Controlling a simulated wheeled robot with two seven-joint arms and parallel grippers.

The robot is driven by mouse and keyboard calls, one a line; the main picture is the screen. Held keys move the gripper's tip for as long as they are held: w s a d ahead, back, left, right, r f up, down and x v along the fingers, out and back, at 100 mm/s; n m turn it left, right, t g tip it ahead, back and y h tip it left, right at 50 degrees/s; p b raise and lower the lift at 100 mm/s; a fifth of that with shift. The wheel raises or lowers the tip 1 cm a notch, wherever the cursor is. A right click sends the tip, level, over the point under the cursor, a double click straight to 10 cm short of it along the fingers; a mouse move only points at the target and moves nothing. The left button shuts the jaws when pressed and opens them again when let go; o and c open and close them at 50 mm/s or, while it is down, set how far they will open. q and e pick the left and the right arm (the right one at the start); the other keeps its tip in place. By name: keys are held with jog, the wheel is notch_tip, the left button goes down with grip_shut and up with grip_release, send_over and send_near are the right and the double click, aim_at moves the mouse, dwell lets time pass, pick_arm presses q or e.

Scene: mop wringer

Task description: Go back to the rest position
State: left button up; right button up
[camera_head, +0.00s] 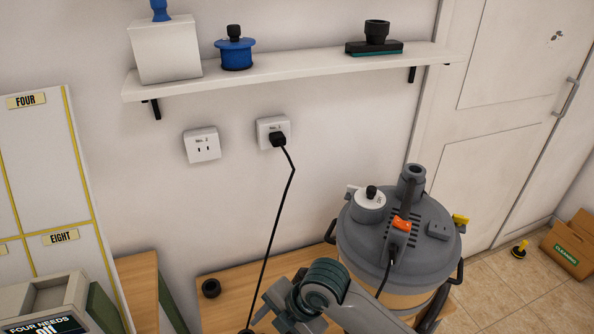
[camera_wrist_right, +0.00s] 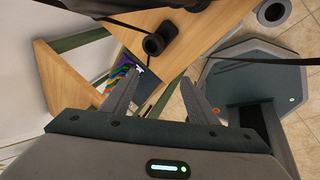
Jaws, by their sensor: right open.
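My right arm reaches into the head view from the bottom, in front of the bench and the vacuum. My right gripper shows in the right wrist view (camera_wrist_right: 158,88). Its two fingers are apart and nothing is between them. It is above the wooden bench (camera_wrist_right: 185,25), angled down past its edge. My left gripper is in neither view. A black plug (camera_head: 278,140) sits in the right wall outlet (camera_head: 263,124), and its cord hangs down towards the bench, passing behind my right arm.
A grey drum vacuum (camera_head: 350,240) with an orange switch (camera_head: 402,224) stands right of my arm. A black ring (camera_head: 211,288) lies on the bench. The wall shelf (camera_head: 290,70) holds several items. The left outlet (camera_head: 203,145) is empty. A cardboard box (camera_head: 567,246) is on the floor.

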jog(key=s+d+f+m+t+h, duration=0.1)
jog(key=s+d+f+m+h, duration=0.15)
jog(key=s+d+m, duration=0.5)
jog(key=s+d+f+m+t+h, duration=0.1)
jog(key=s+d+f+m, duration=0.35)
jog(key=d+m, duration=0.6)
jog(key=s+d+f+m+t+h, duration=0.1)
jog(key=s+d+f+m+h, duration=0.1)
jog(key=s+d+m, duration=0.7)
jog(key=w+f+n, duration=0.1)
jog(key=w+f, duration=0.1)
jog(key=f, duration=1.1)
jog(key=w+f, duration=0.3)
jog(key=f, duration=0.9)
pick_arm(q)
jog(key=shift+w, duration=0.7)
pick_arm(e)
jog(key=s+f, duration=0.6)
jog(key=f, duration=0.3)
jog(key=s+f+y, duration=0.1)
jog(key=s+f, duration=0.5)
jog(key=f, duration=0.2)
jog(key=shift+f+n, duration=0.3)
jog(key=shift+f, duration=0.1)
jog(key=shift+d, duration=0.1)
